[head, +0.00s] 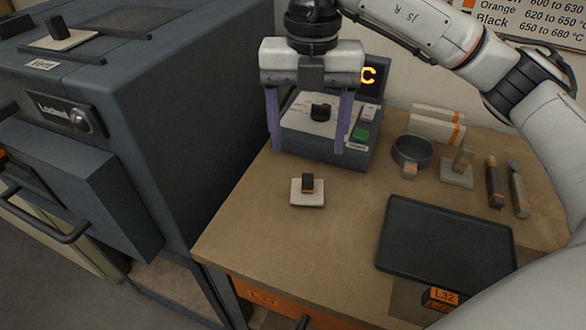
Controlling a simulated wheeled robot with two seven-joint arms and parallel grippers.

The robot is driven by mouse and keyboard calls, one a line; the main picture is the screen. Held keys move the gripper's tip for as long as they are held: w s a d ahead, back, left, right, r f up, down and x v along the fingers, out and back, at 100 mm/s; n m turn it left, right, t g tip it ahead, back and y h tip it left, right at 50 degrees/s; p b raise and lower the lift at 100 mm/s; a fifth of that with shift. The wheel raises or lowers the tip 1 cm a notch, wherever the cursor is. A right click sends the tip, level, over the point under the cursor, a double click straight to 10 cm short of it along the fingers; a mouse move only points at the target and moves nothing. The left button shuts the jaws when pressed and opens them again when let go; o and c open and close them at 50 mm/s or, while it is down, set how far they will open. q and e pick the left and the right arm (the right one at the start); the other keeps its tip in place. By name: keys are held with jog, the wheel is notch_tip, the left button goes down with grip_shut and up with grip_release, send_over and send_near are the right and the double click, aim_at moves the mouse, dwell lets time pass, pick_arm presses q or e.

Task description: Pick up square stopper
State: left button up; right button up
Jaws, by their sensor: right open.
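A similar pale square piece with a dark knob (60,42) lies on top of the kiln. My left gripper is not in view.
The grey device (358,157) has a green button and a lit display. The large dark kiln (170,90) borders the table's left side. A round dark bowl (412,151), brushes (495,185) and a black tray (445,240) occupy the right. Bare table surrounds the stopper.

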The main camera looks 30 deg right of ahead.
aim_at(308, 177)
jog(key=f, duration=0.4)
jog(key=shift+s+f, duration=0.15)
jog(key=shift+s, duration=0.2)
jog(key=shift+f+p, duration=0.7)
jog(key=shift+f, duration=2.1)
jog(key=c, duration=1.2)
